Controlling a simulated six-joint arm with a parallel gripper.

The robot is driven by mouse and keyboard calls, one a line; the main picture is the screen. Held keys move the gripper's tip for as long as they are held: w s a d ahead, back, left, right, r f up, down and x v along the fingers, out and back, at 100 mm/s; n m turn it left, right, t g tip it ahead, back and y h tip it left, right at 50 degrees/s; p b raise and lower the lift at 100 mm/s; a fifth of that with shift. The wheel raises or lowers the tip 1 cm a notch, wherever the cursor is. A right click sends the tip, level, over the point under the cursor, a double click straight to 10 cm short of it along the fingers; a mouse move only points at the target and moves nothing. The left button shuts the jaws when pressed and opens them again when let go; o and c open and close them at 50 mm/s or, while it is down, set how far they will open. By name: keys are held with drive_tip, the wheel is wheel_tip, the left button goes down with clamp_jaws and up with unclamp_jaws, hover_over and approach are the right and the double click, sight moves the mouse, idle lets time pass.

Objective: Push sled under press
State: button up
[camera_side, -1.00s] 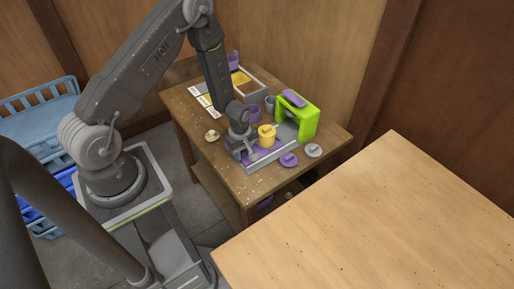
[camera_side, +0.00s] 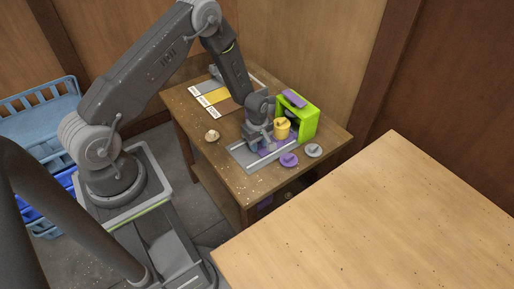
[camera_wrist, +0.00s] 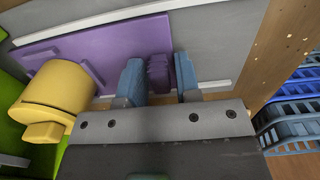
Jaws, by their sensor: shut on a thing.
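The purple sled (camera_side: 266,151) lies flat on a grey track (camera_side: 245,158) that leads into the green press (camera_side: 309,122). A yellow lidded cup (camera_side: 282,129) stands upright on the sled, close to the press opening; how far it reaches inside I cannot tell. My gripper (camera_side: 258,143) is low at the sled's rear end. In the wrist view its blue fingers are shut on the sled's ribbed purple handle (camera_wrist: 158,72). The sled plate (camera_wrist: 105,50) and cup (camera_wrist: 60,92) also show there, with the press at the left edge. A purple lever (camera_side: 294,98) tops the press.
A purple lid (camera_side: 289,160) and a grey lid (camera_side: 313,151) lie on the small table beside the track. A mushroom (camera_side: 212,135) lies to the left. A sectioned tray with white labels (camera_side: 205,101) is at the back. My arm hides the area behind the sled.

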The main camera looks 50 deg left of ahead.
drive_tip(key=shift+w+a+f, duration=0.1)
drive_tip(key=shift+w+f, duration=0.1)
drive_tip(key=shift+w, duration=0.6)
drive_tip(key=shift+w+f, duration=0.2)
drive_tip(key=shift+w, duration=0.55)
drive_tip(key=o, duration=0.6)
drive_tip(key=shift+c, duration=0.2)
drive_tip(key=shift+o, duration=0.9)
drive_tip(key=shift+w+r, duration=0.15)
drive_tip(key=shift+r, duration=0.5)
drive_tip(key=shift+w+r, duration=0.1)
drive_tip(key=shift+r, duration=1.65)
